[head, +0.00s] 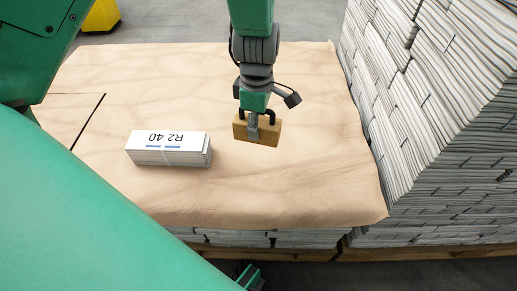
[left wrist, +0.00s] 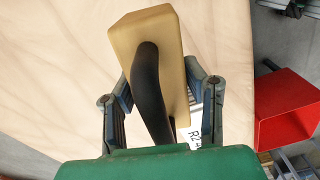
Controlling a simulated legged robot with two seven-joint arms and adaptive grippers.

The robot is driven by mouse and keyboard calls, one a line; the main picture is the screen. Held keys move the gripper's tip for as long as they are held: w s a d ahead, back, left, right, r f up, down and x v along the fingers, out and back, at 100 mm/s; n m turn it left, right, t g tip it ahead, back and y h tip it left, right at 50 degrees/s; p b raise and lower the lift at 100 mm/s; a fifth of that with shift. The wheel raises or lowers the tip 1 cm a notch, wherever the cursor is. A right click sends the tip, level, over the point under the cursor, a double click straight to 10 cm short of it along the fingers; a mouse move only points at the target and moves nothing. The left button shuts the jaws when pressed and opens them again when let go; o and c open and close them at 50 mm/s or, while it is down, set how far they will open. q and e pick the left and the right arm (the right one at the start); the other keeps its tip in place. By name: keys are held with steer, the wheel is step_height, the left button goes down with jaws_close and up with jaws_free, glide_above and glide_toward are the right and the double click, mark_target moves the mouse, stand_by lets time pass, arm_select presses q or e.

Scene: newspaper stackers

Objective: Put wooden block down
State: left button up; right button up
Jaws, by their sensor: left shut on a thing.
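The wooden block (head: 265,132) is tan with a dark curved handle. It is at the middle of the brown sheet (head: 290,190) in the head view, right of the newspaper bundle. My left gripper (head: 254,108) is above it, shut on its handle. Whether the block touches the sheet or hangs just above it, I cannot tell. In the left wrist view the block (left wrist: 147,35) shows large between the fingers of my left gripper (left wrist: 160,100). The handle hides part of the block. My right gripper is not in view.
A tall newspaper stack (head: 430,110) stands along the right edge. The sheet around the block is clear. A red box (left wrist: 288,108) shows in the left wrist view.

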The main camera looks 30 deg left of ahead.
arm_select(q)
steer(key=shift+w+r+n, duration=0.1)
steer(key=shift+w+n, duration=0.15)
steer(key=shift+n, duration=0.85)
steer(key=shift+d+f, duration=0.1)
steer(key=shift+f, duration=0.15)
steer(key=shift+n, duration=0.3)
steer(key=f+b, duration=0.1)
steer(key=f, duration=0.1)
steer(key=f+b, duration=0.1)
steer(key=f, duration=0.1)
steer(key=a+f+b, duration=0.1)
steer(key=f, duration=0.1)
steer(key=shift+f, duration=0.3)
steer(key=f, duration=0.1)
steer(key=f+b, duration=0.1)
steer(key=f, duration=0.1)
steer(key=shift+d+f, duration=0.1)
steer(key=shift+d, duration=0.25)
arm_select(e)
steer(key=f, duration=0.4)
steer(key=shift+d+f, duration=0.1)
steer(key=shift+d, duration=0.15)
arm_select(q)
steer(key=shift+a, duration=0.1)
steer(key=o, duration=1.4)
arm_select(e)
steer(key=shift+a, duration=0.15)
